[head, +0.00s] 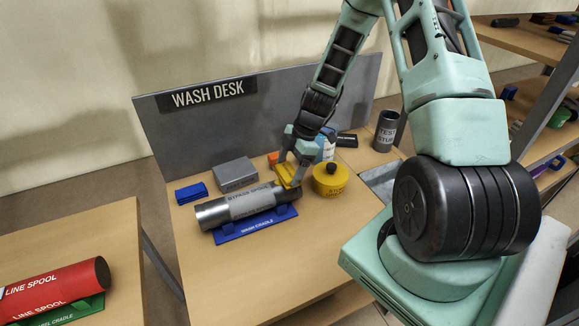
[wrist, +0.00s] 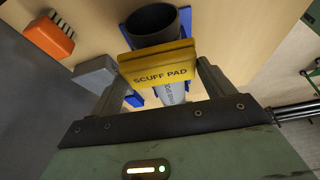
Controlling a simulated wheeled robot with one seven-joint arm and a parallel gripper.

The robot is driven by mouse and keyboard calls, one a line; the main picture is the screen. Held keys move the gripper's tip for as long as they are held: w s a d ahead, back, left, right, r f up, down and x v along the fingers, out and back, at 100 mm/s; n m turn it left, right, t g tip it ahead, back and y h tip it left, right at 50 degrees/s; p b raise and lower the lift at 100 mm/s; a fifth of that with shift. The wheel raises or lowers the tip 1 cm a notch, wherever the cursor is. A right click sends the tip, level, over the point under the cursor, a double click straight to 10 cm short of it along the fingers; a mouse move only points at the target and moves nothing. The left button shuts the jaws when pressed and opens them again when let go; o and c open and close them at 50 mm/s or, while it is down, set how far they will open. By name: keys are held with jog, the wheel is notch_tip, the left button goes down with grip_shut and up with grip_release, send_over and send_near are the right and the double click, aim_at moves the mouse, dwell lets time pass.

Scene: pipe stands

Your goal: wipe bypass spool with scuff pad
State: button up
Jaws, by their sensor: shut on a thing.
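The bypass spool (head: 208,215) is a dark grey pipe with a lighter lettered band, lying in the blue wash cradle (head: 228,236) on the wash desk. My gripper (head: 292,170) is shut on the yellow scuff pad (head: 287,176) at the spool's right end. In the wrist view the scuff pad (wrist: 160,66) spans between my fingers and lies across the spool (wrist: 152,22), hiding part of it. The spool's open end shows beyond the pad. I cannot tell whether the pad touches the spool.
A yellow round container (head: 331,181) stands close right of my gripper. A grey block (head: 235,174) and blue cloth (head: 191,193) lie behind the spool. A dark test stub (head: 386,131) stands at the back right. The desk's front is clear.

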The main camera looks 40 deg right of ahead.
aim_at(280, 174)
jog(key=shift+f+b, duration=0.5)
jog(key=shift+f, duration=0.05)
jog(key=shift+a, duration=0.1)
